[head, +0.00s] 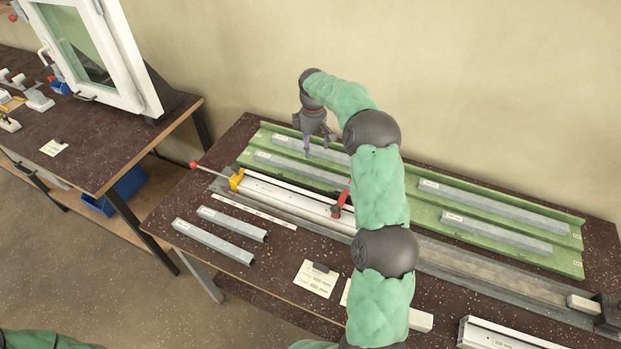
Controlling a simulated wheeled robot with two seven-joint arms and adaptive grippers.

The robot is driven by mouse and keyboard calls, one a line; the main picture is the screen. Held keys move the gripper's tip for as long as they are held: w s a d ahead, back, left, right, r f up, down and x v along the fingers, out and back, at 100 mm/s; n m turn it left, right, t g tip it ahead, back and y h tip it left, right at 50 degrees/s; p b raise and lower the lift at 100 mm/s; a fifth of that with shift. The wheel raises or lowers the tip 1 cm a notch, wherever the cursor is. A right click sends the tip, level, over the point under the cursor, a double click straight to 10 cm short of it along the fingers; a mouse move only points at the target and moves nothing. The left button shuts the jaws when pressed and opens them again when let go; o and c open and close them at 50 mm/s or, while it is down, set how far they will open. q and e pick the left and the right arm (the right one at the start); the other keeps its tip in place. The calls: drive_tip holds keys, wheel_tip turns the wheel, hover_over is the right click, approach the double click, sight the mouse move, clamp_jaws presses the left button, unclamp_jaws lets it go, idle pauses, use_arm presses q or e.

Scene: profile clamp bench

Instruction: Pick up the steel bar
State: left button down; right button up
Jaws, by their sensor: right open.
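Several grey metal bars are in view, and I cannot tell which is the steel bar. In the green tray (412,172), one bar (290,142) lies at the back left and another (290,167) in front of it. Two more lie on the right, a back bar (490,204) and a front bar (490,231). My right gripper (317,149) is open, pointing down over the left part of the tray by the back left bar. Its fingers hide part of that bar, and contact is unclear. My right arm hides the middle of the tray. My left gripper is out of view.
A long clamp rail (455,266) with a red-knobbed lever (208,172) and red clamp (339,204) runs before the tray. Two short bars (212,241) and a note card (316,279) lie in front. A window frame (137,75) stands on the left bench.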

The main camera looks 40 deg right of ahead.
drive_tip(key=b, duration=0.1)
hover_over(311, 168)
drive_tip(key=f, duration=0.5)
drive_tip(key=shift+s+d+f, duration=0.1)
drive_tip(key=shift+s+f, duration=0.2)
drive_tip(key=shift+f, duration=0.05)
drive_tip(key=f+b, duration=0.1)
drive_tip(key=f, duration=0.4)
drive_tip(key=shift+w+b, duration=0.2)
drive_tip(key=shift+b, duration=0.15)
clamp_jaws()
